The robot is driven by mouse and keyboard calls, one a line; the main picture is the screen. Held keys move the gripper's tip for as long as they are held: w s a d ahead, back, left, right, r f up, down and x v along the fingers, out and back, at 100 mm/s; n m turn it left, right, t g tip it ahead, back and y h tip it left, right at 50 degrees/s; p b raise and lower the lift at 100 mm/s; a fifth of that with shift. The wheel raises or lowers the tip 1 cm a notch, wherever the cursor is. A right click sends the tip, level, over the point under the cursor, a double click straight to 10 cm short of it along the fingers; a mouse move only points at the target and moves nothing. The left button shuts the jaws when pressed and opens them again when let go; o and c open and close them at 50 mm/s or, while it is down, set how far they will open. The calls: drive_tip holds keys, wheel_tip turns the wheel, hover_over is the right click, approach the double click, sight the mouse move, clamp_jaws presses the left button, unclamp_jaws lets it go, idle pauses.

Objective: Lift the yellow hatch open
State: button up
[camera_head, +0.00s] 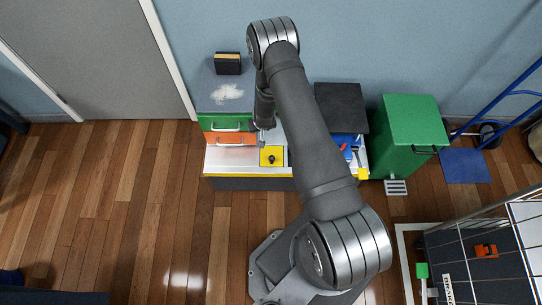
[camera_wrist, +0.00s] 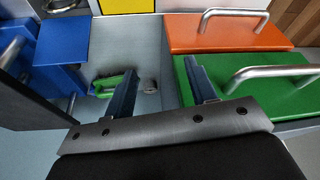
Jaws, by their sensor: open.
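The yellow hatch (camera_head: 272,156) is a flat square panel with a black knob (camera_head: 271,158) near its middle, in the low cabinet at centre in the head view. It looks closed there. Only a strip of the yellow hatch (camera_wrist: 120,5) shows at the top edge of the wrist view, cut off by the frame. My gripper (camera_wrist: 161,72) is open, its two dark blue fingers apart with nothing between them. It is apart from the hatch. In the head view my arm hides most of the gripper.
An orange drawer (camera_wrist: 225,36) and a green drawer (camera_wrist: 265,98), each with a metal bar handle, lie right of the fingers. A green-handled object (camera_wrist: 115,83) lies on the grey surface. Blue parts (camera_wrist: 58,40) stand left. A green bin (camera_head: 410,135) stands right of the cabinet.

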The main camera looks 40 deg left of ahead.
sight(271, 157)
drive_tip(key=s+d+h, duration=0.3)
drive_tip(key=d+h, duration=0.1)
drive_tip(key=d, duration=0.1)
drive_tip(key=shift+m, duration=0.4)
drive_tip(key=f, duration=0.5)
drive_tip(key=w+d+f, duration=0.1)
drive_tip(key=f, duration=0.5)
drive_tip(key=w+d+f, duration=0.1)
drive_tip(key=f, duration=0.4)
drive_tip(key=shift+w+f, duration=0.2)
drive_tip(key=shift+w, duration=0.05)
clamp_jaws()
